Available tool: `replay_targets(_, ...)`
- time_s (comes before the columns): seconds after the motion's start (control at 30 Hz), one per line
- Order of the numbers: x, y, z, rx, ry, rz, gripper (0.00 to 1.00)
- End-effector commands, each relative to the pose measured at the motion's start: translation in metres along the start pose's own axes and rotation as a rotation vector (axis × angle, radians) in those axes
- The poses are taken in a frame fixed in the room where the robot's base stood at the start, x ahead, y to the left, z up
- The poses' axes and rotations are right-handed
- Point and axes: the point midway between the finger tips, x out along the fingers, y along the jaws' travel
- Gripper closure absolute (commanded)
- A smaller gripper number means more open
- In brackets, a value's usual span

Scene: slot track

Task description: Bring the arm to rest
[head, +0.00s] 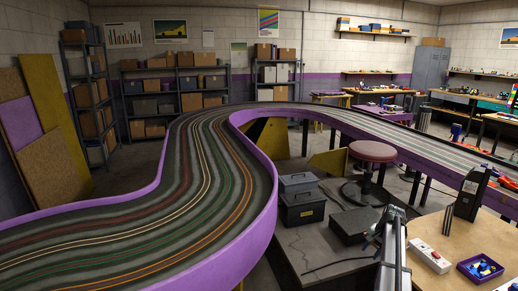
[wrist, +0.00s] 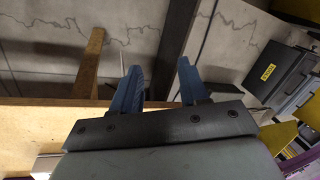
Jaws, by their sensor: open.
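My gripper (wrist: 160,66) shows in the wrist view with its two blue fingers apart. Nothing is between them. It hangs near a wooden table edge (wrist: 40,112), with cracked grey floor beyond the fingertips. I cannot make out the gripper clearly in the head view. My arm's joints are not plainly visible, so I cannot tell its overall pose.
A slot track with purple walls (head: 262,215) curves across the head view. A wooden table (head: 450,225) at lower right bears a white box with red buttons (head: 430,256) and a purple parts tray (head: 466,273). A dark toolbox (head: 302,208) and round stool (head: 373,151) stand nearby.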

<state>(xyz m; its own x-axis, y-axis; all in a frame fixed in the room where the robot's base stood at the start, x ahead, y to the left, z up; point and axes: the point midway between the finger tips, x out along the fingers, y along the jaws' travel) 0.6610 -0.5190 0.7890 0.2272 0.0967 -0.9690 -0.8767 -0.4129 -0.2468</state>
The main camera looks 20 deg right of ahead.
Motion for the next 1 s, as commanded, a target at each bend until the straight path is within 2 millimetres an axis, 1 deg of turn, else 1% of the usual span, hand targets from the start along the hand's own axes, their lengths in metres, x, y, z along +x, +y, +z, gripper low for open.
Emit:
replay_targets(0.03,0.015,-0.014,0.034,-0.035,-0.014,-0.010,0.56)
replay_targets(0.07,0.024,-0.021,0.048,-0.052,-0.021,-0.015,0.56)
replay_targets(0.1,0.036,-0.030,0.068,-0.078,-0.032,-0.018,0.56)
replay_targets(0.17,0.056,-0.040,0.097,-0.113,-0.051,-0.020,0.56)
replay_targets(0.2,0.070,-0.045,0.117,-0.138,-0.065,-0.017,0.56)
replay_targets(0.27,0.092,-0.050,0.145,-0.175,-0.090,-0.007,0.56)
replay_targets(0.3,0.106,-0.050,0.162,-0.197,-0.105,0.003,0.56)
replay_targets(0.37,0.125,-0.050,0.186,-0.228,-0.127,0.019,0.56)
replay_targets(0.4,0.138,-0.049,0.202,-0.250,-0.142,0.030,0.56)
replay_targets(0.57,0.183,-0.037,0.262,-0.331,-0.204,0.084,0.56)
replay_targets(0.7,0.217,-0.021,0.314,-0.402,-0.256,0.132,0.56)
replay_targets(0.87,0.250,0.003,0.372,-0.486,-0.317,0.188,0.56)
replay_targets(1.0,0.272,0.028,0.421,-0.562,-0.369,0.238,0.56)
